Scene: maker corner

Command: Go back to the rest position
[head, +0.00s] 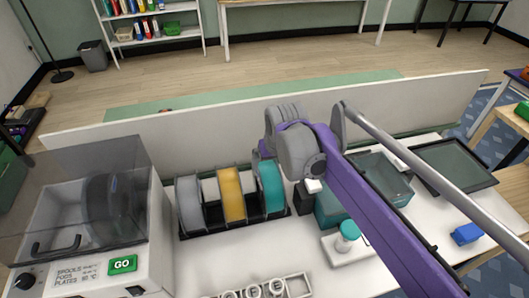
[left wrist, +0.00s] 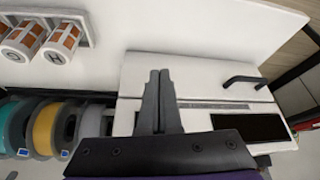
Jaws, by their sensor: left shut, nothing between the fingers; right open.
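My right arm comes in from the right in the head view, purple with grey joints. My right gripper (head: 305,198) is a small dark shape below the wrist, open, just right of the spool rack and mostly hidden by the arm. My left gripper (left wrist: 158,98) shows in the left wrist view with its two black fingers together and nothing between them. It is over the front of the white machine (left wrist: 190,75), beside the spools. The left gripper does not show in the head view.
A white dryer with a clear lid and GO button (head: 122,265) stands at left. Grey, yellow (head: 232,193) and teal spools stand in a black rack. A white holder (head: 298,284) with round items is in front. A low white panel (head: 200,133) runs behind. A blue block (head: 466,234) lies right.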

